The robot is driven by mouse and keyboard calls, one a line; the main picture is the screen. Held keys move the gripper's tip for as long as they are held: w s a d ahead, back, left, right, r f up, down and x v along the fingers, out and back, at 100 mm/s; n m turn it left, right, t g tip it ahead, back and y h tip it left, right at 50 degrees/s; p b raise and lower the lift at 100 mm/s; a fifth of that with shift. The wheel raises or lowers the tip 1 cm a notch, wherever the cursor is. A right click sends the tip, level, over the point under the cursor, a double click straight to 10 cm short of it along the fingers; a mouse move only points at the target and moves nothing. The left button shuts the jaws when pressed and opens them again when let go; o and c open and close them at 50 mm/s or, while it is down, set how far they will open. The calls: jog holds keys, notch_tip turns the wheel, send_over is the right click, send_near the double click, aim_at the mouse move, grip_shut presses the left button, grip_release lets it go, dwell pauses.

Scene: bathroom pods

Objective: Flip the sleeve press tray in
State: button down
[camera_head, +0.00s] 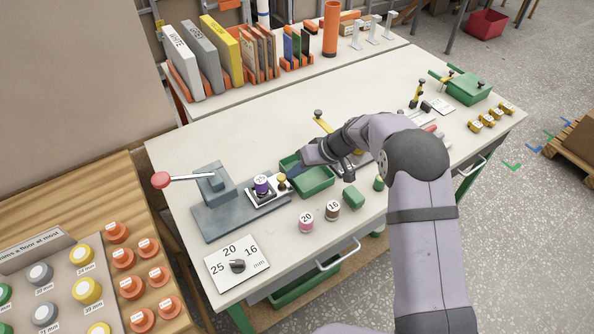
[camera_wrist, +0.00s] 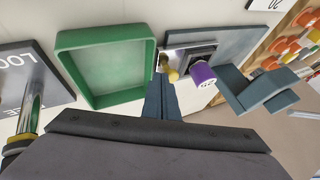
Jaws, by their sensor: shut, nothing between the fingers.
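The sleeve press (camera_head: 215,190) is a blue-grey stand with a lever ending in a red ball, at the left of the bench. Its tray (camera_head: 256,200), a pale plate with a dark frame, lies outside the press on its right side. A purple sleeve (camera_head: 261,184) stands on it, and a brass knob (camera_head: 282,183) is at its right edge. In the wrist view the tray (camera_wrist: 190,58) shows with the purple sleeve and knob (camera_wrist: 172,75). My gripper (camera_wrist: 160,82) is shut and empty, close beside the knob; contact cannot be told.
A green bin (camera_head: 316,186) is right of the tray, also large in the wrist view (camera_wrist: 142,65). Pink (camera_head: 306,222) and brown (camera_head: 333,208) sleeves and a green block (camera_head: 352,197) stand in front. A dial plate (camera_head: 238,262) lies at the front left.

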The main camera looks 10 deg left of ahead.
aim_at(260, 199)
jog(key=s+a+b, duration=0.7)
jog(key=s+a, duration=0.1)
jog(key=shift+s+a+f, duration=0.1)
jog(key=shift+s+f, duration=0.05)
jog(key=shift+s, duration=0.05)
jog(key=shift+s+a, duration=0.2)
jog(key=shift+s, duration=0.05)
jog(key=shift+w+d, duration=0.35)
jog(key=shift+d, duration=0.1)
jog(key=w+d+b, duration=0.1)
jog(key=w+d+r+b, duration=0.1)
jog(key=d, duration=0.1)
jog(key=b+v, duration=0.1)
jog(key=v, duration=0.8)
jog(key=shift+b, duration=0.35)
jog(key=shift+s+r, duration=0.1)
jog(key=shift+s, duration=0.05)
